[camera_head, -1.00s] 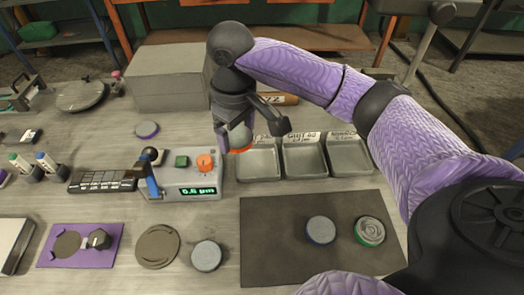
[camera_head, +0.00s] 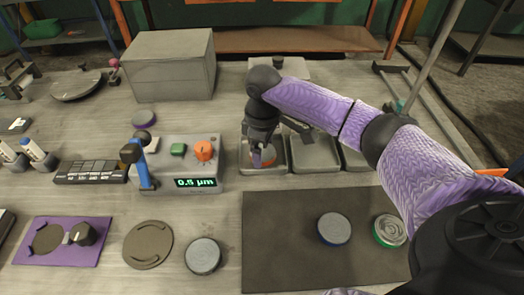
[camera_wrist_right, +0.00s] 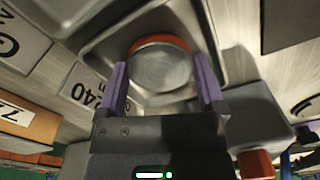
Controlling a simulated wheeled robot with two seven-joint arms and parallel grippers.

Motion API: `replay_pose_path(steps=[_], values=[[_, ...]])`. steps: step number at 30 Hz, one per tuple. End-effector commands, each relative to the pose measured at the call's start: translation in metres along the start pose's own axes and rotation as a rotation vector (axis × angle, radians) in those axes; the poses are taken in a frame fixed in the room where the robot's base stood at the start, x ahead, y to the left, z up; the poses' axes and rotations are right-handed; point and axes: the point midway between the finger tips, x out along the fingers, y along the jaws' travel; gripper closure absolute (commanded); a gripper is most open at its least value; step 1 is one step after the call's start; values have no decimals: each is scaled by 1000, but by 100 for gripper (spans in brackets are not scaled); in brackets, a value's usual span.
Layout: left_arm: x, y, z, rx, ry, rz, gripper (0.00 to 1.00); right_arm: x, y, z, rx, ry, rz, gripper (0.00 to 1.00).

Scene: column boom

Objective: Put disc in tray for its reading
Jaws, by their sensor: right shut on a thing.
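My right gripper (camera_head: 263,158) is shut on a grey disc with an orange rim (camera_wrist_right: 160,68). It holds the disc at the leftmost metal tray (camera_head: 246,168). In the right wrist view the disc is between the two purple fingers, over the tray floor; whether it touches the floor I cannot tell. A label ending in "40" (camera_wrist_right: 88,92) is beside that tray. The middle tray (camera_head: 315,158) and right tray (camera_head: 354,160) look empty where visible. The grey meter (camera_head: 178,160) has a green display (camera_head: 196,183) that seems to read 0.5 µm. My left gripper is not in view.
A dark mat (camera_head: 280,240) holds a blue-rimmed disc (camera_head: 333,229) and a green-rimmed disc (camera_head: 389,231). Another grey disc (camera_head: 203,256) lies left of the mat. A blue-handled lever (camera_head: 139,165) stands at the meter's left. A large grey box (camera_head: 170,65) stands behind.

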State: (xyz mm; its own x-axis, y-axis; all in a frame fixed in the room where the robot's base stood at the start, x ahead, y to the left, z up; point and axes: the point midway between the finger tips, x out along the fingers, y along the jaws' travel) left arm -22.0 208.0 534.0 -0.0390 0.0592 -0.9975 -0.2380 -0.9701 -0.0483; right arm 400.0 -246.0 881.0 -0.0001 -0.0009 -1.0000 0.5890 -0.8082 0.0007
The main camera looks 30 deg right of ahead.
Motion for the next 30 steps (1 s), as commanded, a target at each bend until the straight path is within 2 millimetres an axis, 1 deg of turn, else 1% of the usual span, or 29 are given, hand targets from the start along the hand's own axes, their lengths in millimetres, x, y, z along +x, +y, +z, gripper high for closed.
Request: replay_pose_path(steps=[4,7,8,9,17,20,24,27,30], values=[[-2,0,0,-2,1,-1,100,-2,0,0,0,1,1,100],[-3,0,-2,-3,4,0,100,0,0,0,1,1,0,100],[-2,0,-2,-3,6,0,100,0,0,0,0,0,0,9],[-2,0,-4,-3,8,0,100,0,0,0,0,0,0,1],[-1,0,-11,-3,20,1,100,-3,0,0,0,1,1,0],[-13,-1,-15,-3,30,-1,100,-24,0,-1,0,5,2,0],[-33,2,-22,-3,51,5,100,-68,0,-1,1,7,3,0],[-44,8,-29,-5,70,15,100,-94,0,-1,1,6,2,0],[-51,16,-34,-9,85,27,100,-112,0,-1,1,4,1,0]])
